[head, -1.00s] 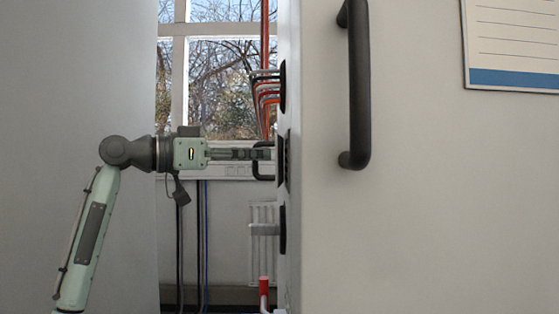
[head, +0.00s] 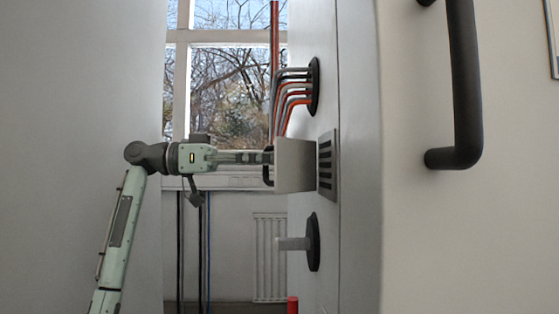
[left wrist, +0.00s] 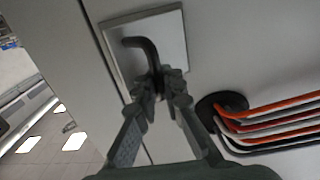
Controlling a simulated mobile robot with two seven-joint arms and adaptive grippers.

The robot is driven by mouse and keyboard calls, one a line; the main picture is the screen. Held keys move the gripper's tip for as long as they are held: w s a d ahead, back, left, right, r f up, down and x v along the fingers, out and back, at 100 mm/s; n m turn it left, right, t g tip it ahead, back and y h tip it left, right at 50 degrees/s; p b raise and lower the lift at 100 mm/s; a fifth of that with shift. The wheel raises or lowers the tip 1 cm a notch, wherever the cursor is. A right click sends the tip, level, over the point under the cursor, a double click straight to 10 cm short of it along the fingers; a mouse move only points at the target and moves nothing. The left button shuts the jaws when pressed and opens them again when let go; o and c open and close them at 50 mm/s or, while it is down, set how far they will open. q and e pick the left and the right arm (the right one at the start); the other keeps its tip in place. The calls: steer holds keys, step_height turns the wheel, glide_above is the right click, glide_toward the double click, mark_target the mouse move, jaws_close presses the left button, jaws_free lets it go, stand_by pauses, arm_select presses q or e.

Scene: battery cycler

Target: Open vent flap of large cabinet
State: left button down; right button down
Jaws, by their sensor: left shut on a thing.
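The large cabinet's side wall (head: 358,235) is at centre-right in the head view. Its vent flap (head: 294,172), a pale square panel, stands out from the wall, with the dark slotted vent grille (head: 328,166) exposed beside it. A black handle is on the flap's outer face; its bent bar (left wrist: 139,43) shows on the flap (left wrist: 173,36) in the left wrist view. My left gripper (head: 268,157) is shut on the handle; its fingertips (left wrist: 160,85) hide part of the bar. My right gripper is in neither view.
Red and grey pipes (head: 290,95) enter the wall above the vent. A pale pipe stub (head: 293,243) sticks out below it. The cabinet front with a long black handle (head: 464,90) is at right. A window (head: 235,90) and radiator (head: 269,255) are behind.

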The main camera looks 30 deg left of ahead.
arm_select(q)
steer(key=shift+w+a, duration=0.65)
steer(key=shift+a, duration=0.2)
steer(key=c, duration=1.9)
jaws_free()
steer(key=shift+a, duration=0.1)
steer(key=v, duration=0.7)
steer(key=shift+s+a, duration=0.2)
